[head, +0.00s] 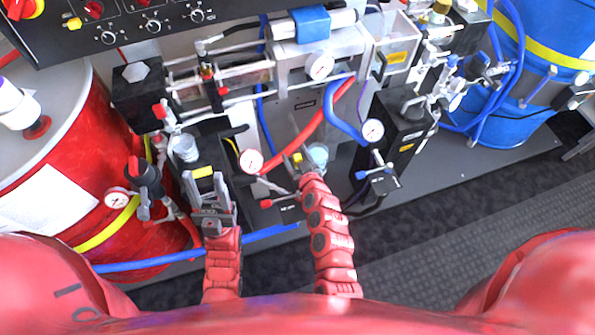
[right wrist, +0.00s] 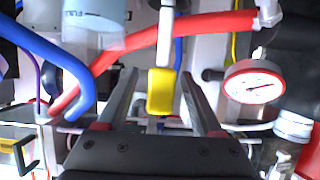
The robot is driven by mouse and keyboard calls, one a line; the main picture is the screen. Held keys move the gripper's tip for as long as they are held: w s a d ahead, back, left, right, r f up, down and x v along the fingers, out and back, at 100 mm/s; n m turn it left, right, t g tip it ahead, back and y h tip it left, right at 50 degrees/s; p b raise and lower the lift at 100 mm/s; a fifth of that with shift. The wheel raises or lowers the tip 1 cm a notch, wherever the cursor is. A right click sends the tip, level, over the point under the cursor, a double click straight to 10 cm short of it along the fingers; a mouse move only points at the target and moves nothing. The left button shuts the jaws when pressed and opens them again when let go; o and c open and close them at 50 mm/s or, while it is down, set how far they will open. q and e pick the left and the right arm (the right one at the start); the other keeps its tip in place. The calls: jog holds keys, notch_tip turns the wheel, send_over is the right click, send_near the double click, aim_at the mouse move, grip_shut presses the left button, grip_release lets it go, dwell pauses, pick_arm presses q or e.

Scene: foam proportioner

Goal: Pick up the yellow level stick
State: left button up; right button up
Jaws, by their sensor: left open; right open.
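The yellow end of the level stick (right wrist: 161,92) shows in the right wrist view, with a white shaft above it. It lies between the two fingers of my right gripper (right wrist: 160,98), which is open with a gap on both sides. I cannot tell how deep between the fingers it is. In the head view a small yellow spot (head: 297,158) shows at the tip of my right gripper (head: 301,166), near the machine's middle. My left gripper (head: 207,196) is open at the left, by a black part with a yellow label (head: 203,172).
A red hose (right wrist: 150,40) passes close behind the stick, and a pressure gauge (right wrist: 254,84) is to its right. A red drum (head: 75,180) stands left and a blue drum (head: 545,75) right. The carpet floor (head: 420,255) in front is clear.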

jog(key=shift+x, duration=0.8)
grip_shut()
jog(key=shift+s, duration=0.1)
dwell(0.7)
